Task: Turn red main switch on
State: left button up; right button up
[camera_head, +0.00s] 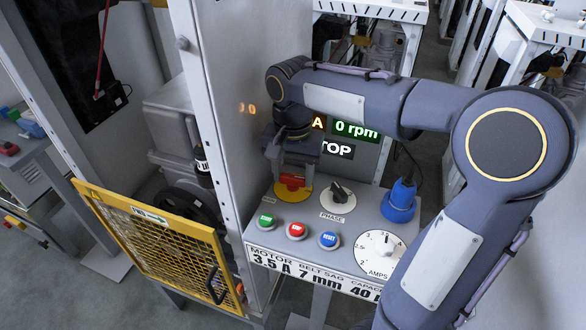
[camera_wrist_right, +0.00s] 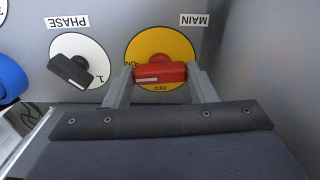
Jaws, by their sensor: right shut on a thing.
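The red main switch handle (camera_head: 291,182) sits on a yellow round plate (camera_head: 303,193) at the back left of the grey control panel. My right gripper (camera_head: 292,175) reaches down over it, and the arm hides part of the panel. In the right wrist view, the red handle (camera_wrist_right: 160,73) lies crosswise between the two fingers of the gripper (camera_wrist_right: 160,76), which is shut on its ends. The handle's white line is at its left end, close to the ON mark on the yellow plate (camera_wrist_right: 160,42); OFF shows below the handle. My left gripper is not in view.
A black PHASE knob (camera_head: 338,194) stands beside the main switch. Green, red (camera_head: 296,230) and blue buttons, an AMPS dial (camera_head: 378,252) and a blue plug (camera_head: 402,196) are nearby. A display reads 0 rpm (camera_head: 356,131). A yellow mesh guard (camera_head: 160,245) is at left.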

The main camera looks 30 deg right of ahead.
aim_at(294, 176)
jog(key=shift+m, duration=0.7)
jog(key=o, duration=1)
notch_tip(294, 176, up, 8)
jog(key=shift+f+p, duration=0.1)
jog(key=shift+p, duration=0.3)
jog(key=shift+s, duration=0.1)
